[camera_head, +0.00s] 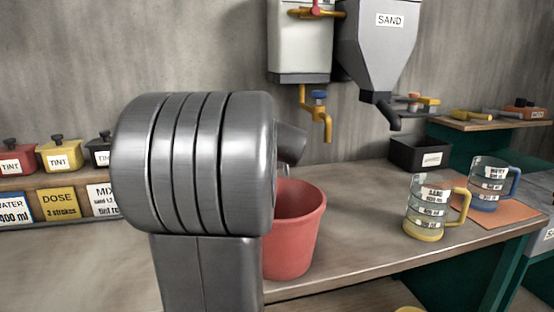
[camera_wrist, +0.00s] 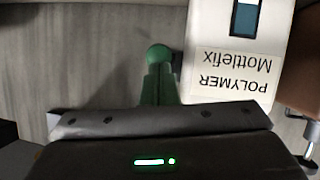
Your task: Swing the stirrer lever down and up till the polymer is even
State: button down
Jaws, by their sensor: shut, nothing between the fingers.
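The stirrer lever (camera_wrist: 159,85), green with a round knob at its end, shows in the wrist view beside the white polymer container (camera_wrist: 232,80). The container's label reads "POLYMER Mottlefix" and appears upside down. My gripper (camera_wrist: 160,122) spans the lower part of the wrist view, shut and empty. It overlaps the near part of the lever, and I cannot tell whether they touch. In the head view my arm blocks the middle, and neither gripper nor lever can be made out.
A red bucket (camera_head: 294,235) stands on the bench (camera_head: 365,200), partly behind my arm. A tank (camera_head: 300,45) with a yellow tap and a grey sand hopper (camera_head: 378,45) hang above. A sand jug (camera_head: 428,207) and a blue-handled jug (camera_head: 488,185) stand right. Tint pots (camera_head: 58,155) stand left.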

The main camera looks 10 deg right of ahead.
jog(key=shift+f+b, duration=1.25)
jog(key=shift+f, duration=0.1)
